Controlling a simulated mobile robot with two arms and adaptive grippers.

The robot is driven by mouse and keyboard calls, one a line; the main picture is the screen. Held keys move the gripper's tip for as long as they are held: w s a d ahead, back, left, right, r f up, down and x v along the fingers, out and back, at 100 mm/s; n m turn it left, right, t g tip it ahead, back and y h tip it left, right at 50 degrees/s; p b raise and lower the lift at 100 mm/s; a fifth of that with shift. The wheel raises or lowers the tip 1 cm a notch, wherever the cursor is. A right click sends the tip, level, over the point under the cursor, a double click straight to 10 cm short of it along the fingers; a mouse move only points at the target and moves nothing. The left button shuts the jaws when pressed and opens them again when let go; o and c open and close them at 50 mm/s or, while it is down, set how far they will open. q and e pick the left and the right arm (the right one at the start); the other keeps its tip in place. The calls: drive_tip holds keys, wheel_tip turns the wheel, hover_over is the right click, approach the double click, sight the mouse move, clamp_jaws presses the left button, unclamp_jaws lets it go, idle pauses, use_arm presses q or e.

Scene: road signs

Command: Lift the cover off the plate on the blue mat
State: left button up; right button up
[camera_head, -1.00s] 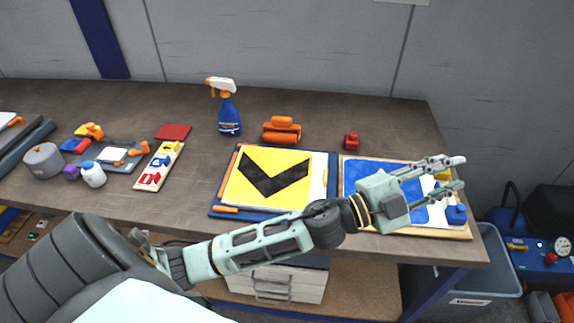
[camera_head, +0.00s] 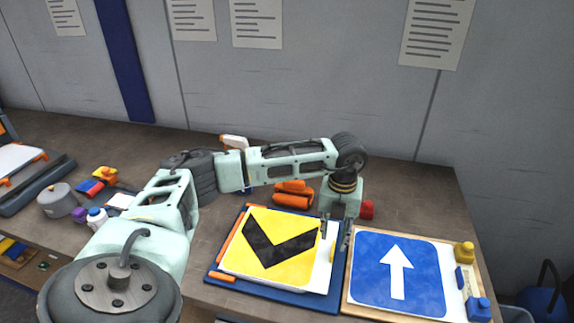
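The blue mat (camera_head: 213,274) lies near the front of the bench, slightly turned. On it lies a square yellow plate (camera_head: 262,263) with a black chevron (camera_head: 270,251) and a pale strip along its right side. I cannot make out a separate cover from the plate surface. My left gripper (camera_head: 335,240) points down over the right edge of the mat, beside the plate. Its two fingers are apart, with nothing seen held between them. I cannot tell whether they touch the mat. My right gripper is not in view.
A wooden board (camera_head: 346,304) with a blue arrow sign (camera_head: 372,275) lies close on the right, with yellow and blue blocks (camera_head: 478,309). A grey pot (camera_head: 57,200) is at left.

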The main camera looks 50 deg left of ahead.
sight(334, 246)
use_arm(q)
drive_tip(key=shift+f, duration=0.45)
drive_tip(key=f+p, duration=0.1)
drive_tip(key=f, duration=0.2)
drive_tip(key=f+p, duration=0.1)
drive_tip(key=shift+w+f+p, duration=0.25)
drive_tip(key=shift+f+p, duration=0.05)
drive_tip(key=shift+p, duration=0.05)
drive_tip(key=shift+f, duration=0.25)
drive_tip(key=shift+c, duration=0.5)
drive_tip(key=c, duration=0.6)
clamp_jaws()
